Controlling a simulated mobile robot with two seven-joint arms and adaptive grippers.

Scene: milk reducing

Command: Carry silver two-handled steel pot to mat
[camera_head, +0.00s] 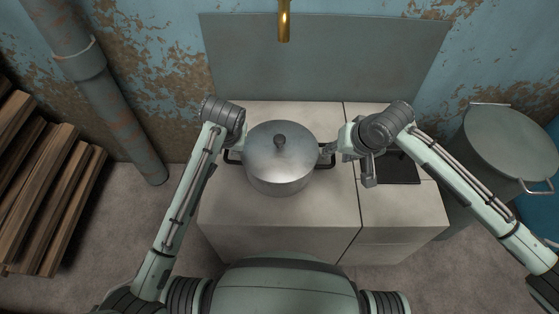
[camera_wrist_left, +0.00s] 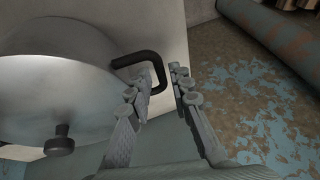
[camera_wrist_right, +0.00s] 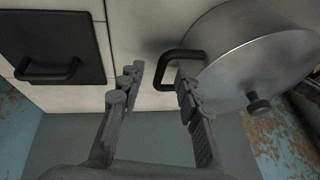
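The silver steel pot (camera_head: 281,165) stands upright on the pale countertop, its lid on with a dark knob. Its black left handle (camera_head: 231,158) also shows in the left wrist view (camera_wrist_left: 147,56). My left gripper (camera_wrist_left: 160,78) is open, its fingers either side of that handle's outer bar. My right gripper (camera_wrist_right: 158,75) is open around the outer bar of the opposite handle (camera_wrist_right: 175,54). Contact cannot be told. A dark square panel (camera_head: 402,168), perhaps the mat, lies to the right; in the right wrist view (camera_wrist_right: 45,30) it bears a black bar handle.
A seam divides the countertop (camera_head: 308,210) between the pot and the dark panel. A brass spout (camera_head: 285,20) hangs behind the pot. A large grey lidded container (camera_head: 510,145) stands at the right. Wooden planks (camera_head: 45,190) and a pipe (camera_head: 110,100) are at the left.

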